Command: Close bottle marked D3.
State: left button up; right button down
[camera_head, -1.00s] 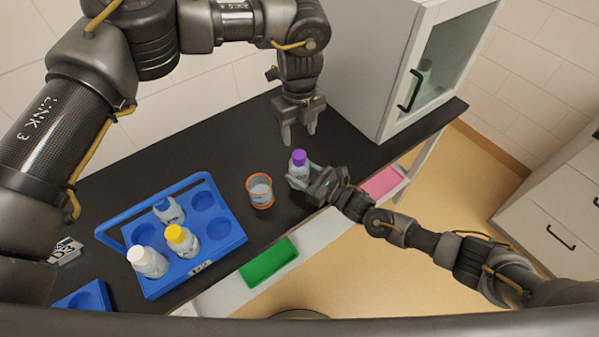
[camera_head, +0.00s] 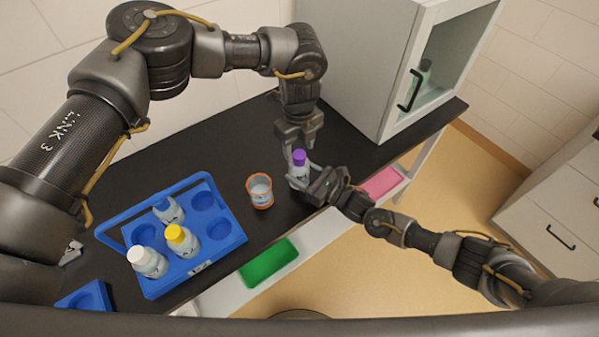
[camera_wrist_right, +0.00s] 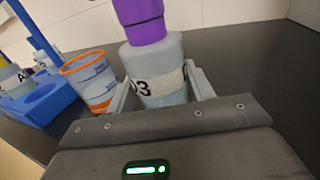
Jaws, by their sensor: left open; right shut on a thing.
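The bottle marked D3 (camera_wrist_right: 160,77) is translucent with a white label, of which the wrist view shows the "3" clearly. A purple cap (camera_wrist_right: 141,22) sits on its top; I cannot tell whether it is screwed tight. In the head view the bottle (camera_head: 299,173) stands upright above the black counter near its front edge. My right gripper (camera_head: 307,178) is shut around the bottle's body from the front right. My left gripper (camera_head: 299,147) points down, open and empty, just above and behind the purple cap (camera_head: 299,157).
An orange-rimmed beaker (camera_head: 260,191) stands left of the bottle. A blue carrier (camera_head: 221,245) holds several bottles, including yellow-capped (camera_head: 176,233) and white-capped (camera_head: 137,254) ones. A glass-fronted cabinet (camera_head: 380,70) stands behind right. Green (camera_head: 270,263) and pink (camera_head: 383,182) trays lie below the counter's front.

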pick_arm(q)
jog(key=shift+f, duration=1.1)
pick_arm(e)
jog(key=shift+s+f, duration=0.15)
jog(key=shift+f, duration=0.25)
pick_arm(q)
jog(key=shift+c, duration=0.4)
jog(key=c, duration=1)
jog(key=o, duration=1.2)
jog(key=shift+r, duration=0.1)
notch_tip(320, 180, up, 12)
jog(key=shift+s, duration=0.1)
